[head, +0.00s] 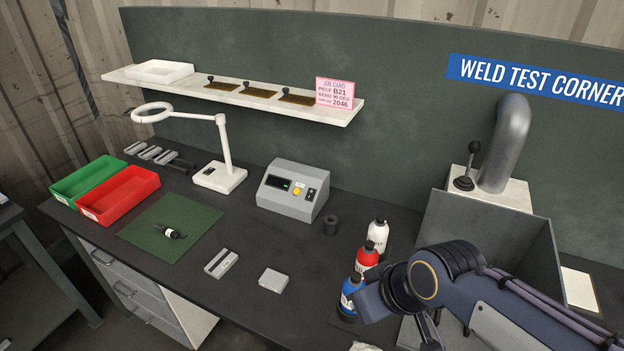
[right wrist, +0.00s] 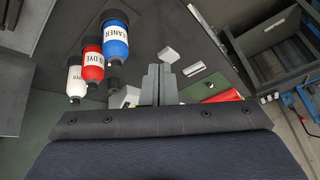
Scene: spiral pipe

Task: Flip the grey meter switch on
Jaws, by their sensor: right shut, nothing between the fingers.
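The grey meter (head: 290,190) stands on the dark bench in the middle of the head view. In the right wrist view the meter (right wrist: 119,99) is mostly hidden behind my fingers. My right gripper (right wrist: 158,84) is shut and empty. In the head view its arm reaches over the bench's right part, beside the bottles, apart from the meter. My left gripper is out of view.
White, red and blue bottles (head: 377,236) stand right of the meter, close to my right arm. A dark cylinder (head: 330,225) stands nearer the meter. A lamp (head: 220,178) is to its left. A grey open box (head: 490,240) is at right. The bench before the meter holds two small blocks.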

